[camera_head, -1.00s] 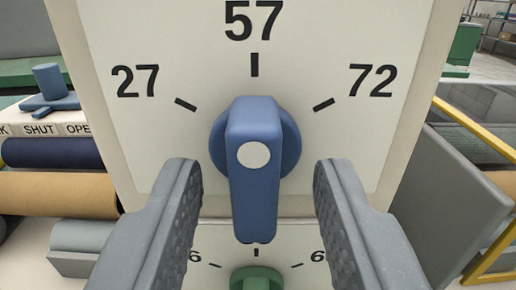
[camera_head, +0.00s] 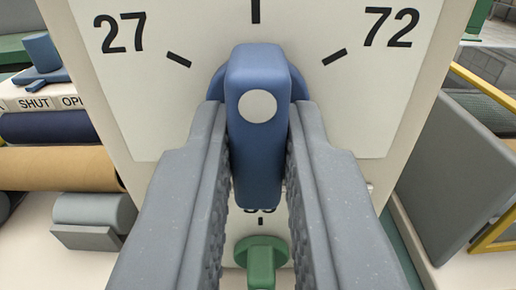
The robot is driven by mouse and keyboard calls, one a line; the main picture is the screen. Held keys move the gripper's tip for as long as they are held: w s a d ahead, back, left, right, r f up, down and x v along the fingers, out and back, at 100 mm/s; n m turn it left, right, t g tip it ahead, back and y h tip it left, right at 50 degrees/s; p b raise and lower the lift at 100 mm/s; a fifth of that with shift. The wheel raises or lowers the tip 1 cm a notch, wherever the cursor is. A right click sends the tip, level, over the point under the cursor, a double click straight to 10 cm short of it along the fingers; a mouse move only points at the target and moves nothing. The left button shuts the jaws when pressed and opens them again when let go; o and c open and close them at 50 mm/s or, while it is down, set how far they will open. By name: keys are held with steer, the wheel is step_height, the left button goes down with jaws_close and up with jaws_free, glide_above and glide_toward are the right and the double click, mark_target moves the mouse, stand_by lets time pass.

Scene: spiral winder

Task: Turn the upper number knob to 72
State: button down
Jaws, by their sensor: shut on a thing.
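The upper number knob (camera_head: 257,155) is a blue bar handle with a pale dot on a round blue base. It stands upright in line with the middle tick at the top edge; that tick's number is out of view. The number 27 (camera_head: 120,33) is at the upper left and the number 72 (camera_head: 391,27) at the upper right, each with a tick. My gripper (camera_head: 257,130) is shut on the blue handle, one finger on each side. The fingers hide the lower sides of the knob's base.
A green knob (camera_head: 262,262) is below, its dial numbers mostly hidden. At left are a small blue lever (camera_head: 42,55) with a label strip reading SHUT and rolls, one tan (camera_head: 60,168). At right are a grey panel (camera_head: 455,170) and a yellow frame (camera_head: 495,238).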

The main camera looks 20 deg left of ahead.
steer(key=m+b, duration=0.3)
steer(key=m, duration=0.2)
steer(key=shift+m+b, duration=0.3)
steer(key=shift+m, duration=0.1)
steer(key=m+b, duration=0.3)
steer(key=m, duration=0.1)
steer(key=shift+f+m, duration=0.1)
steer(key=shift+m, duration=0.2)
steer(key=shift+d+m+b, duration=0.1)
steer(key=shift+m+b, duration=0.35)
steer(key=shift+m, duration=0.45)
steer(key=c, duration=1.4)
jaws_free()
steer(key=shift+w, duration=0.1)
